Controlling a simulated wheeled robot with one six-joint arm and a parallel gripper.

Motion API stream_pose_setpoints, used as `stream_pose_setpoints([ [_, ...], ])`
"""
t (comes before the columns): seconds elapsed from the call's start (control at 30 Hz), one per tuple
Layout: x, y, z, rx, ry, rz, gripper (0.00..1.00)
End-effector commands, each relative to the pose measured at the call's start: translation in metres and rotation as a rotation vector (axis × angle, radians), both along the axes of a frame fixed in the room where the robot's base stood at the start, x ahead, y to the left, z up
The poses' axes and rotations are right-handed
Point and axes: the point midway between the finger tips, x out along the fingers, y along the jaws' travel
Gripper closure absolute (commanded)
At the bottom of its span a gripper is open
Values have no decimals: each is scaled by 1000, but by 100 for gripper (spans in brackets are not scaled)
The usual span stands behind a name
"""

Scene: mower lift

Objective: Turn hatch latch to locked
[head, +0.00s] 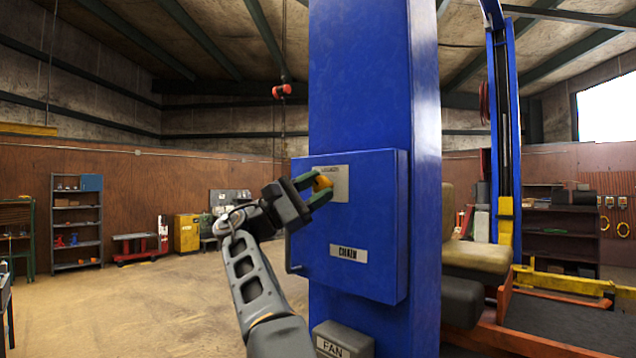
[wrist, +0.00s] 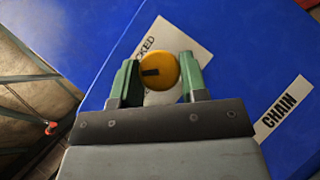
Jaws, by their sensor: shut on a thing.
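The hatch latch is a round yellow knob with a dark mark on its face, and it shows in the wrist view (wrist: 158,68) and in the head view (head: 321,183). It sits over a pale label plate (head: 338,176) on the blue hatch (head: 375,220). In the wrist view the label plate (wrist: 191,45) shows the letters "CKED"; the rest is hidden behind the knob and gripper. My gripper (wrist: 160,76) has its green fingers on either side of the knob, shut on it. The dark mark points toward the left finger in the wrist view.
A "CHAIN" label (head: 348,253) is on the hatch below the knob. A grey box marked "FAN" (head: 342,340) stands out low on the blue column (head: 360,80). A seat (head: 478,258) is to the right. The floor to the left (head: 150,300) is open.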

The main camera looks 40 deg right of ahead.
Motion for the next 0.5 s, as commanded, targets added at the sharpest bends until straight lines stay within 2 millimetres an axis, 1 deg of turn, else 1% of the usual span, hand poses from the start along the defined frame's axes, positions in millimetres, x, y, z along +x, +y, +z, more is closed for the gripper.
stream_pose_setpoints([
  [0.2, 1, 0, 0, 13, -80, 1, 84],
  [0.5, 1, 0, 0, 22, -121, 0, 84],
])
